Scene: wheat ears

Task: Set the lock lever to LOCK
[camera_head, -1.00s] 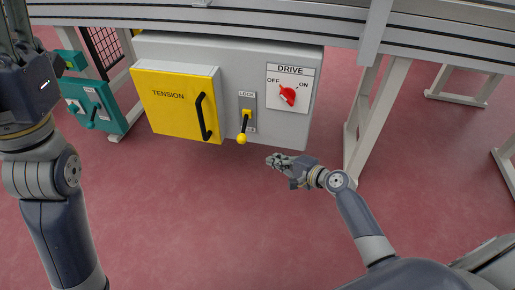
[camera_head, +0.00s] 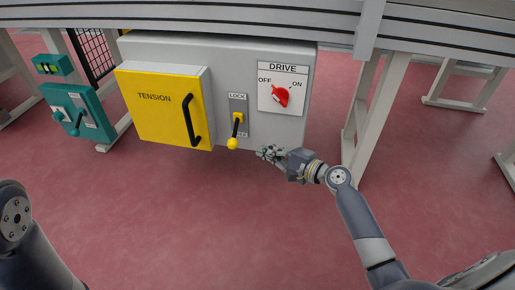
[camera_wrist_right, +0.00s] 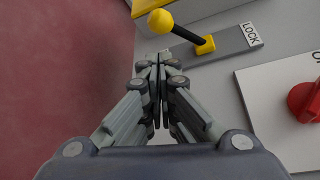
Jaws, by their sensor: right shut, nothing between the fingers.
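The lock lever (camera_head: 236,131) is a black rod with a yellow ball knob on a grey plate of the cabinet front. It points down, away from the LOCK label (camera_head: 237,97) at the plate's top. In the right wrist view, the lever (camera_wrist_right: 186,32) shows just beyond the fingertips, its knob toward the upper left. My right gripper (camera_head: 262,152) is shut and empty, below and right of the knob and apart from it. It also shows in the right wrist view (camera_wrist_right: 158,62). My left gripper is out of view; only part of my left arm shows.
The yellow TENSION door (camera_head: 158,107) with a black handle is left of the lever. The DRIVE panel (camera_head: 268,104) with a red knob (camera_head: 281,96) is to its right. A grey frame leg (camera_head: 372,122) stands right of the cabinet. The red floor below is clear.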

